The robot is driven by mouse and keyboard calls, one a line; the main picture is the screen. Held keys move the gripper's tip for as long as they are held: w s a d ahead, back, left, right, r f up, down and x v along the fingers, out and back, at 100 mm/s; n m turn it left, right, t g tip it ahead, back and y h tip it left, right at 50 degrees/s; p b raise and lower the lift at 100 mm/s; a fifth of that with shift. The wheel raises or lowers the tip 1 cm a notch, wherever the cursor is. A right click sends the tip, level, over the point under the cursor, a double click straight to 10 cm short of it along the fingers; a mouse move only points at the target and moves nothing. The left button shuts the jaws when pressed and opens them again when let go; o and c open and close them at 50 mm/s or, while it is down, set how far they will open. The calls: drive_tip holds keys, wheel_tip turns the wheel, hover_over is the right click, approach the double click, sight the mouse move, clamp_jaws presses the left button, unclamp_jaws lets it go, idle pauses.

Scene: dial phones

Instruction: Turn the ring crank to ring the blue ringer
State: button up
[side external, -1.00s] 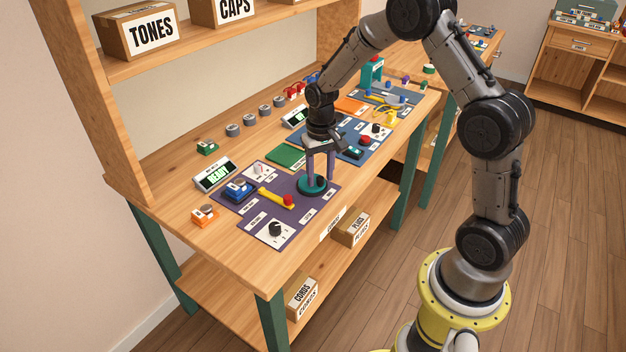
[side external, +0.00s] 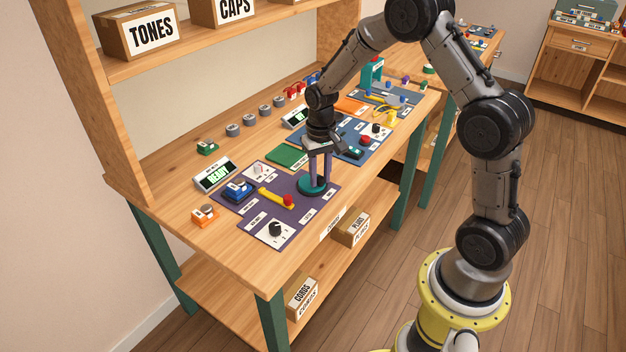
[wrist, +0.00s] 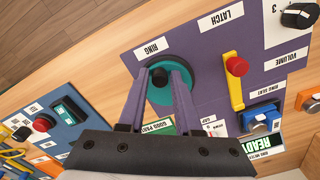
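The ring crank is a round teal disc (side external: 312,190) with a black knob, on a purple panel (side external: 258,215). In the wrist view the teal disc (wrist: 158,97) lies below the RING label, with the black knob (wrist: 159,77) between my fingertips. My gripper (side external: 320,180) points down over the disc, its two purple fingers close against both sides of the knob; it looks shut on it. In the wrist view my gripper (wrist: 160,74) covers part of the disc. The blue ringer (side external: 238,190) sits at the panel's left; it also shows in the wrist view (wrist: 262,122).
A yellow lever with a red knob (side external: 288,201) lies left of the crank. A black volume knob (side external: 275,229) is near the front. A display (side external: 213,175) reads READY. An orange ringer (side external: 204,215) and a green one (side external: 207,147) stand outside the panel.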

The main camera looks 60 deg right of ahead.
sight(307, 187)
drive_tip(key=c, duration=0.3)
drive_tip(key=shift+a, duration=0.1)
drive_tip(key=shift+w+a, duration=0.15)
drive_tip(key=shift+a, duration=0.3)
drive_tip(key=shift+w+a, duration=0.15)
drive_tip(key=shift+a, duration=0.05)
drive_tip(key=shift+w+a, duration=0.35)
drive_tip(key=shift+w, duration=0.15)
drive_tip(key=shift+w+a, duration=0.1)
drive_tip(key=shift+w, duration=0.3)
